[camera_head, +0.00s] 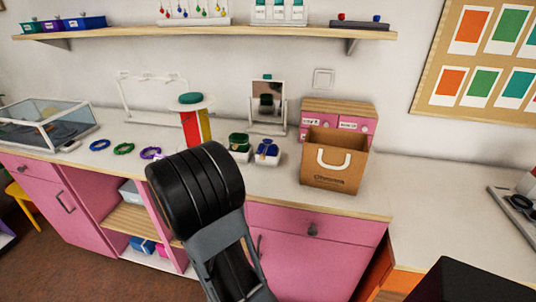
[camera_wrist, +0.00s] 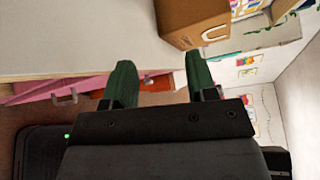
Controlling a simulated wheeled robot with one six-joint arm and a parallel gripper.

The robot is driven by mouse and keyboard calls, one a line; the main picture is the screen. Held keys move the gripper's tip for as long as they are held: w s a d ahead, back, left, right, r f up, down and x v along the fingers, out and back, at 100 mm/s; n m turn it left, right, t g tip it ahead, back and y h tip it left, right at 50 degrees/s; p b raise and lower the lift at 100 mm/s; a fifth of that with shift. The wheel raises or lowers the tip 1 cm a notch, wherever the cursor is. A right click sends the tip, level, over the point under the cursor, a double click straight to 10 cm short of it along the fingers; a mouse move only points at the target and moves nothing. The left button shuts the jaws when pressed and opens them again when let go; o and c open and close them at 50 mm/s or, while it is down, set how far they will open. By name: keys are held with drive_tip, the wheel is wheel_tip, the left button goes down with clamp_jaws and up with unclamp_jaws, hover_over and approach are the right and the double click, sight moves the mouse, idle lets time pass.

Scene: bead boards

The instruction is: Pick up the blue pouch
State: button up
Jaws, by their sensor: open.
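A small blue pouch (camera_head: 267,147) sits in a white holder on the counter, right of a similar green item (camera_head: 239,141) in its own white holder. It is small, and its exact shape is hard to make out. My gripper (camera_wrist: 158,80) shows in the wrist view with two green fingers apart and nothing between them. The blue pouch is not seen in the wrist view. In the head view my dark arm rises in front of the counter and hides part of it; the fingers cannot be made out there.
A brown paper bag (camera_head: 334,163) stands right of the pouch, before a pink drawer box (camera_head: 340,114). A mirror (camera_head: 267,99) stands behind. Several bracelets (camera_head: 123,149) and a glass case (camera_head: 42,121) lie left.

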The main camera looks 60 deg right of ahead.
sight(261, 158)
drive_tip(key=d+n+h, duration=0.1)
drive_tip(key=w+d+n, duration=0.1)
drive_tip(key=d+n, duration=0.1)
drive_tip(key=shift+d+f+n+g+h, duration=0.1)
drive_tip(key=shift+f+n+g+h, duration=0.05)
drive_tip(key=shift+n+g+h, duration=0.2)
drive_tip(key=x, duration=0.6)
drive_tip(key=shift+s+d+b, duration=0.1)
drive_tip(key=shift+d+b, duration=0.25)
drive_tip(key=shift+d, duration=0.05)
drive_tip(key=shift+x, duration=3.15)
drive_tip(key=shift+c, duration=0.4)
clamp_jaws()
